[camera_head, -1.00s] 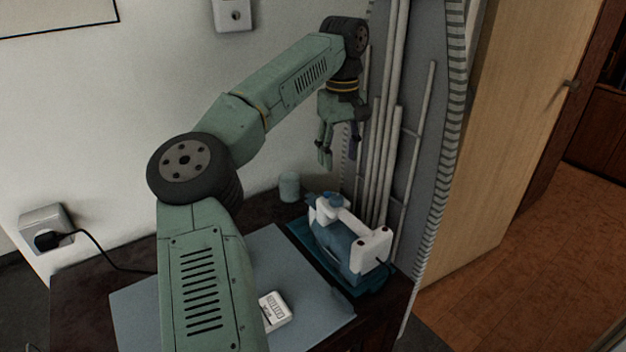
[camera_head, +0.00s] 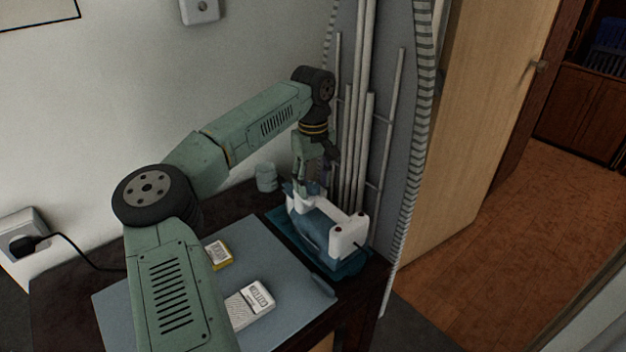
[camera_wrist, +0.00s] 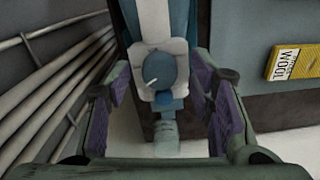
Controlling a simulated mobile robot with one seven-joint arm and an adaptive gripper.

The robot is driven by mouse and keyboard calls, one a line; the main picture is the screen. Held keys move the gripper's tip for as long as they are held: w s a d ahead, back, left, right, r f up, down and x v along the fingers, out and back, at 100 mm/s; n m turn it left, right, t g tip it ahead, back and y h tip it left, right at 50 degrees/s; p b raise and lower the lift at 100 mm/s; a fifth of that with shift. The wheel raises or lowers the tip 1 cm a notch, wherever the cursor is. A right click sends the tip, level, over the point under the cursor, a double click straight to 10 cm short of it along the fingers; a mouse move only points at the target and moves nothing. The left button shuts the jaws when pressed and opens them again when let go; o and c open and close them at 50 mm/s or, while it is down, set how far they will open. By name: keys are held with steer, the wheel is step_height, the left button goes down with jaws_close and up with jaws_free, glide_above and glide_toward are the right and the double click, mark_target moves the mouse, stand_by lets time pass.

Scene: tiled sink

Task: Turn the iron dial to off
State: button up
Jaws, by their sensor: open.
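The blue and white iron (camera_head: 347,234) lies on a teal base (camera_head: 290,238) at the right end of the dark table. In the wrist view its round blue dial (camera_wrist: 160,71), with a short pale mark pointing to the lower left, sits within a white collar. My gripper (camera_head: 311,191) points down at the far end of the iron. In the wrist view my gripper (camera_wrist: 158,88) is open, its purple-padded fingers on either side of the dial, apart from it. In the head view the fingers hide the dial.
A pale cup (camera_head: 266,177) stands just behind the iron. A folded ironing board (camera_head: 402,130) with metal legs stands close on the right. A yellow-edged box (camera_head: 219,255) and a white box (camera_head: 251,303) lie on the grey-blue mat (camera_head: 285,290).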

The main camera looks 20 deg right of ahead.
steer(key=shift+c, duration=0.3)
jaws_close()
steer(key=shift+n, duration=0.3)
steer(key=n, duration=0.4)
steer(key=shift+n, duration=0.4)
steer(key=n, duration=0.5)
stand_by(0.5)
steer(key=shift+o, duration=0.3)
jaws_free()
